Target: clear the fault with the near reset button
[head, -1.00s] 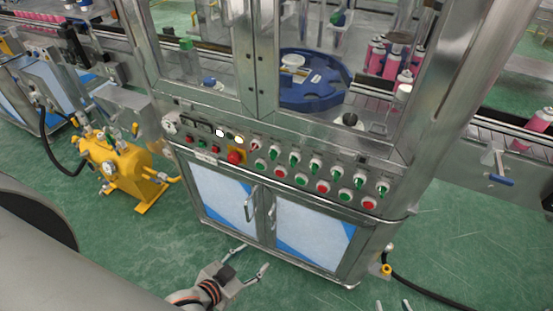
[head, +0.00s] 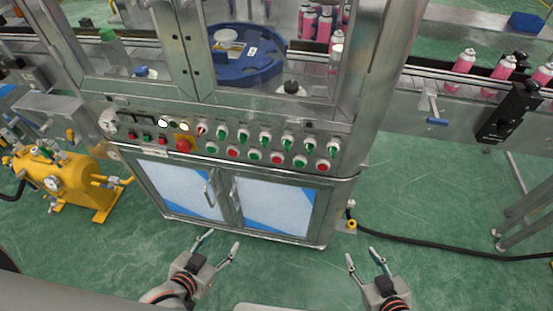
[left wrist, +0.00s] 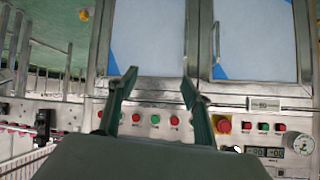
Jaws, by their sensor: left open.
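The control panel (head: 205,141) runs across the machine front above the cabinet doors. Its left part has a red button (head: 130,135), a green button (head: 147,138), another red button (head: 163,140) and a red mushroom button (head: 183,146) on a yellow plate. Farther right are rows of green switches (head: 243,137) and red and green buttons (head: 254,155). I cannot read which is the reset button. My left gripper (head: 221,241) is open and empty, in front of the doors and apart from the panel. My right gripper (head: 361,255) is open and empty, right of the cabinet.
A yellow tank (head: 73,184) stands left of the machine. A black hose (head: 430,247) lies on the floor at right. A conveyor with pink cans (head: 461,66) extends right. The green floor before the cabinet is clear. The left wrist view shows the panel (left wrist: 200,110) upside down.

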